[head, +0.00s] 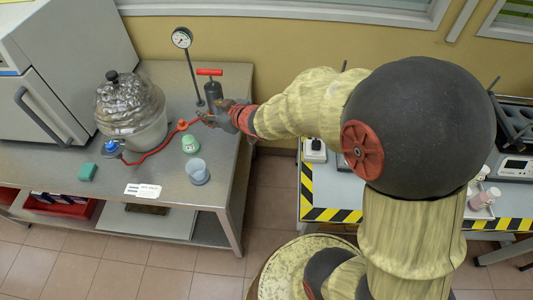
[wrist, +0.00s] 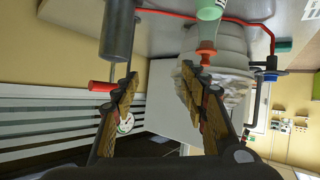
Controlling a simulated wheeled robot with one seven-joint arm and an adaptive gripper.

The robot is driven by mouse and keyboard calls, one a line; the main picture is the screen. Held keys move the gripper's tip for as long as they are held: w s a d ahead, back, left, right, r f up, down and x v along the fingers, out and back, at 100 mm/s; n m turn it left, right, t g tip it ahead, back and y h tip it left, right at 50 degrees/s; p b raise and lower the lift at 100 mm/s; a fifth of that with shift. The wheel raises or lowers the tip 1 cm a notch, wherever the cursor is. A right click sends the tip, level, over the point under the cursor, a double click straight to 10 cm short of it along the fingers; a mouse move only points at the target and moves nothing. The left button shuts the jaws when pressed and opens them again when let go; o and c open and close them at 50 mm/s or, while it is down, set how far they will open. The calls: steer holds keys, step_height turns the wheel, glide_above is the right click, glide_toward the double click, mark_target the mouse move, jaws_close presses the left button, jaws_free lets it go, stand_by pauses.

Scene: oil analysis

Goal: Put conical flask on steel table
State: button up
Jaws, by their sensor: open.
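My gripper (head: 208,118) is low over the table's right part, to the right of the vessel. In the wrist view my gripper (wrist: 158,88) is open with nothing between its fingers. I cannot tell its exact gap to the vessel.
A hand pump (head: 212,90) and gauge (head: 182,40) stand just behind my gripper. A glass desiccator (head: 130,108) with a red hose is at left. The table's front left is mostly clear.

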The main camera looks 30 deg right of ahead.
steer(key=s+d+r+m+g+h, duration=0.2)
steer(key=s+d+r+m+h, duration=0.25)
steer(key=s+d+r, duration=0.4)
steer(key=s+a+r+g, duration=0.1)
steer(key=s+a+g, duration=0.1)
steer(key=s, duration=0.9)
steer(key=s+a+r+g+y, duration=0.1)
steer(key=s+a+g, duration=0.1)
steer(key=s, duration=0.9)
steer(key=shift+s+a+m, duration=0.25)
steer(key=shift+a+m, duration=0.1)
